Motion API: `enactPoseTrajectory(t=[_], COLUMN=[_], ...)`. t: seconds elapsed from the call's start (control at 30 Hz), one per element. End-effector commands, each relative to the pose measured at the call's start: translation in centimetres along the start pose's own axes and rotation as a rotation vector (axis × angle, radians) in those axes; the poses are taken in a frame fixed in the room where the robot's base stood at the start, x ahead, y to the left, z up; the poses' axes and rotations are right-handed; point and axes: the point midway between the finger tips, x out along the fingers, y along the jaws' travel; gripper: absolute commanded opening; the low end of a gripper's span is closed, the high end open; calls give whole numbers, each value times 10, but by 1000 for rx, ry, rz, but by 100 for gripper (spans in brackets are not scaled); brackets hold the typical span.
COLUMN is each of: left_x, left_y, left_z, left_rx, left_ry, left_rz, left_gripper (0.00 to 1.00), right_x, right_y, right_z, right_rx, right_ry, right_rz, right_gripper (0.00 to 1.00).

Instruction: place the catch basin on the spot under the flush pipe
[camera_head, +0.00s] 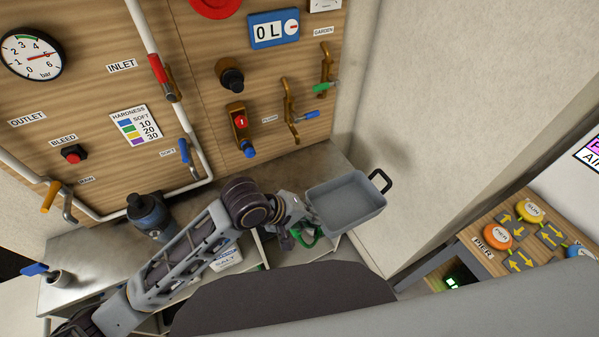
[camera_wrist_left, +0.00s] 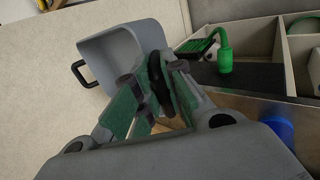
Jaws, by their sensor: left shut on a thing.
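The catch basin (camera_head: 345,204) is a grey, open rectangular tray with black handles. My left gripper (camera_head: 303,214) is shut on the near black handle and holds the basin out at its left side. In the left wrist view, the green-padded fingers (camera_wrist_left: 160,85) close around that handle, with the basin (camera_wrist_left: 112,52) beyond and its other handle at the left. The flush pipe (camera_head: 289,112) is a brass pipe with a blue lever on the wooden panel, up and left of the basin. The metal counter (camera_head: 318,162) runs below it; no marked spot is clear. My right gripper is not in view.
A blue-grey canister (camera_head: 149,214) stands on the counter to the left. Shelf compartments below hold a salt bag (camera_head: 227,258) and a green hose part (camera_wrist_left: 224,60). A pale wall (camera_head: 420,110) rises at the right. The counter below the flush pipe looks bare.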

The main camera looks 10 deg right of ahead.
Motion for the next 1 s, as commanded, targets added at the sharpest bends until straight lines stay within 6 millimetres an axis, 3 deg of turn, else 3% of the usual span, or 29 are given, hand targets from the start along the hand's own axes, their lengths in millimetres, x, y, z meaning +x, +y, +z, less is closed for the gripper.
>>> enactPoseTrajectory(t=[0.37,1.0], left_x=[0,-1], left_y=[0,0], left_z=[-14,-114], left_rx=[-1,-2], left_ry=[2,2], left_rz=[0,0], left_gripper=[0,0], right_x=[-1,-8], right_y=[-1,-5], right_z=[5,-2], right_rx=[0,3], right_ry=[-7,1], right_rz=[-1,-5], right_gripper=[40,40])
